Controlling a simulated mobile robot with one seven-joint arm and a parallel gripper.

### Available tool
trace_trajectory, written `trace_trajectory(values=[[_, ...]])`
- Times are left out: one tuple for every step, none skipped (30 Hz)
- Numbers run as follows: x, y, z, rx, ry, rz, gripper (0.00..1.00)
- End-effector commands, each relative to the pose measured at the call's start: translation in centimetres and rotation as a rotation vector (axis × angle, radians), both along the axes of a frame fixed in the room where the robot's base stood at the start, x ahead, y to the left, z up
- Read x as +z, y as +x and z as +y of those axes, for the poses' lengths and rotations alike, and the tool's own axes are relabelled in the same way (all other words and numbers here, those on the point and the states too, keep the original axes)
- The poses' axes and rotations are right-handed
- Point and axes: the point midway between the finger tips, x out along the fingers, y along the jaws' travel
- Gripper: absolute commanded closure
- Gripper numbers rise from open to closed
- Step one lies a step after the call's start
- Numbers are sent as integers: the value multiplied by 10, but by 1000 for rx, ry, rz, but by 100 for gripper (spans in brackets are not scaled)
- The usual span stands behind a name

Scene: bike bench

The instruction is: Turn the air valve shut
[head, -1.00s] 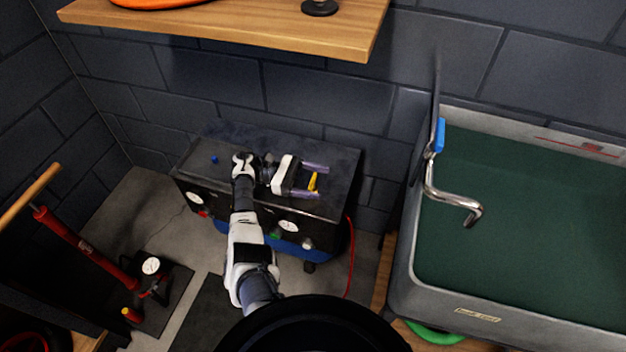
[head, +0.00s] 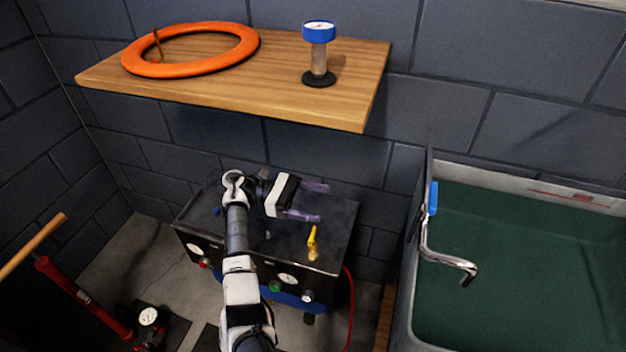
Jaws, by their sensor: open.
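The air valve has a yellow lever handle (head: 312,238) on a brass-coloured base near the front right of the dark compressor box's top (head: 340,220). The lever stands roughly upright and slightly tilted. My gripper (head: 320,202) is open and empty. Its two purple-tinted fingers point right, above the box top and behind the lever in the picture, apart from it. Gauges and knobs (head: 287,279) show on the front of the box.
A wooden shelf (head: 230,95) with an orange ring (head: 190,68) and a blue-topped gauge (head: 319,50) overhangs behind. A grey basin (head: 402,300) with a bent metal crank (head: 440,256) stands right. A red hose (head: 349,305) hangs beside the box. A red pump (head: 85,297) stands left.

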Motion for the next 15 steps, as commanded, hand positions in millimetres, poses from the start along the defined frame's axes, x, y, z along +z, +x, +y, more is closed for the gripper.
trace_trajectory(values=[[13,0,-1,-1,0,-4,22],[19,0,0,-1,1,-4,22],[27,0,-1,-1,1,-3,22],[33,0,-1,-1,1,-3,22],[38,0,0,-1,0,-3,22],[43,0,0,0,0,-2,22],[47,0,0,0,0,-3,22],[51,0,0,-1,0,-2,22],[54,0,-1,-1,1,-1,22],[57,0,-1,-1,1,0,22],[58,0,-1,-1,1,0,22],[60,0,-1,-1,1,1,22],[61,0,-1,-1,1,1,22],[62,0,-1,-1,0,1,22],[63,0,-1,-1,0,1,22]])
